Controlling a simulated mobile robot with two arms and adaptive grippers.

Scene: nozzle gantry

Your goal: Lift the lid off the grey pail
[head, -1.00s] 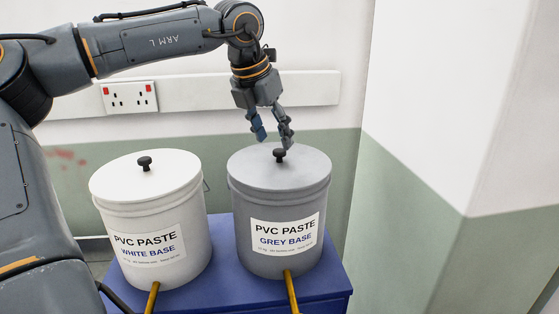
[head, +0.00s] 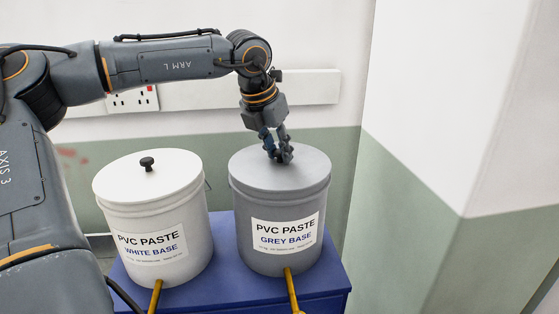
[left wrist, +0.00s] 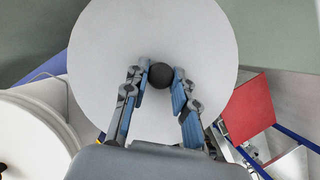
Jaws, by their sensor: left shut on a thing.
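The grey pail (head: 278,212) stands on a blue stand, labelled PVC PASTE GREY BASE. Its grey lid (head: 250,170) sits on it and looks level. My left gripper (head: 280,157) comes down from above and is shut on the lid's black knob, which is mostly hidden by the fingers in the head view. In the left wrist view the black knob (left wrist: 161,75) shows between the two fingertips, at the middle of the round lid (left wrist: 150,30). My right gripper is not in view.
A white pail (head: 155,215) with a black-knobbed lid stands close on the left. Both pails rest on the blue stand (head: 225,268), with yellow-brown pipes at the front. A wall with a socket strip (head: 310,88) is behind, and a wall corner juts out on the right.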

